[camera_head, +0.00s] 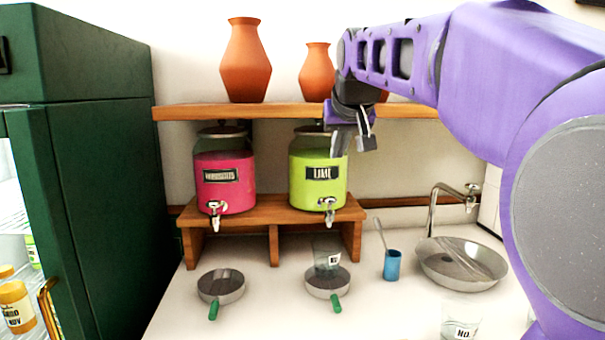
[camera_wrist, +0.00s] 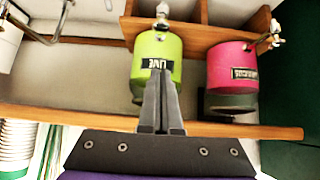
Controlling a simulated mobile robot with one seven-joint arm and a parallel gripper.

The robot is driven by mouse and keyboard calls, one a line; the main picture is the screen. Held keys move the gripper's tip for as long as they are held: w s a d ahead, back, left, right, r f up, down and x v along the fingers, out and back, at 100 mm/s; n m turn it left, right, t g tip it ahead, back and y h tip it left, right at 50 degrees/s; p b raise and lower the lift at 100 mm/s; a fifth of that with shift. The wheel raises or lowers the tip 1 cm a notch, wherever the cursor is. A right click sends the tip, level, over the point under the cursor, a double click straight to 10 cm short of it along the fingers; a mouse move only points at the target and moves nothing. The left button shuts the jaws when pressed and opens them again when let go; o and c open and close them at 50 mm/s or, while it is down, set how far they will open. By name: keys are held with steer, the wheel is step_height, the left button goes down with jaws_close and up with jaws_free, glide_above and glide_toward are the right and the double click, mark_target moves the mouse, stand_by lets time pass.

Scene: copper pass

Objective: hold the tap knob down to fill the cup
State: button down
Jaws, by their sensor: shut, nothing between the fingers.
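A lime-green dispenser (camera_head: 318,178) labelled "LIME" stands on the wooden riser, with a metal tap (camera_head: 328,207) low on its front. A clear cup (camera_head: 327,256) with a small label stands in a round metal pan (camera_head: 328,284) below that tap; it looks empty. My gripper (camera_head: 355,150) is in front of the dispenser's upper right, above the tap and apart from it. In the wrist view, upside down, its fingers (camera_wrist: 161,75) are together with nothing between them and overlap the green dispenser (camera_wrist: 157,50). The tap (camera_wrist: 162,15) shows beyond the fingertips.
A pink dispenser (camera_head: 225,180) stands left, above an empty pan (camera_head: 221,286). A shelf (camera_head: 290,112) with orange vases runs above. A blue cup (camera_head: 392,265), a sink basin (camera_head: 460,264) and another clear cup (camera_head: 461,320) are right. A green fridge (camera_head: 105,180) stands left.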

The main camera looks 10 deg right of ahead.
steer(key=b, duration=0.2)
glide_above(330, 204)
step_height(330, 204, down, 9)
steer(key=shift+s+f, duration=0.35)
steer(key=shift+f, duration=0.4)
